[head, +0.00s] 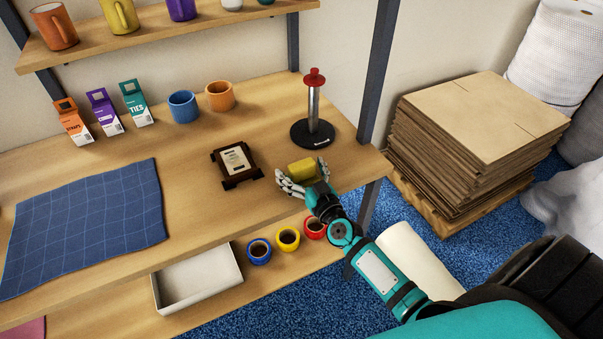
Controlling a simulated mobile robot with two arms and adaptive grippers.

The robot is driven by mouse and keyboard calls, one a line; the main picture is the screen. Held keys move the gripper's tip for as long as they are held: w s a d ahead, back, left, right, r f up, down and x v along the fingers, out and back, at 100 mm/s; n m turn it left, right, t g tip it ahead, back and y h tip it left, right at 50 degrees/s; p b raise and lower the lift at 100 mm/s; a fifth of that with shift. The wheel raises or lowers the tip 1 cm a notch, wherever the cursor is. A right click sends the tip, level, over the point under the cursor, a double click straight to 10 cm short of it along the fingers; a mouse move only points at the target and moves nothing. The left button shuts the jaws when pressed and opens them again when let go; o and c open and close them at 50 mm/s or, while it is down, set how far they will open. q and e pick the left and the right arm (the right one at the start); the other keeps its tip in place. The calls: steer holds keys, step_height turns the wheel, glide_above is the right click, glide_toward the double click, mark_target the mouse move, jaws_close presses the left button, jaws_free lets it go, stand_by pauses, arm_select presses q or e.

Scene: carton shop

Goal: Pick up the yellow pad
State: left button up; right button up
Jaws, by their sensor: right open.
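The yellow pad (301,168) is a small yellow block on the wooden table top, near its right end and in front of the black-based stand. My right gripper (291,181) is open at the pad's near side. Its fingers overlap the pad's lower edge in the picture. I cannot tell whether they touch it. My left gripper is not in view.
A stand with a red knob (314,105) rises just behind the pad. A small dark framed plaque (236,162) lies to the left.

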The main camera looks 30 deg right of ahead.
mark_target(301, 163)
steer(key=shift+s, duration=0.1)
steer(key=shift+c, duration=1.3)
steer(key=c, duration=1)
steer(key=shift+r, duration=0.15)
steer(key=shift+r, duration=0.2)
step_height(301, 163, up, 3)
steer(key=shift+r+p, duration=0.1)
steer(key=shift+p, duration=1.05)
steer(key=shift+s+a+r+b, duration=0.25)
steer(key=shift+s+a, duration=0.95)
steer(key=shift+s, duration=1.2)
steer(key=shift+s+a+r+b, duration=0.2)
steer(key=shift+s+a, duration=1.05)
steer(key=shift+s, duration=1.1)
steer(key=shift+s+a+r+b, duration=0.2)
steer(key=shift+s+a, duration=1)
steer(key=shift+s, duration=1.2)
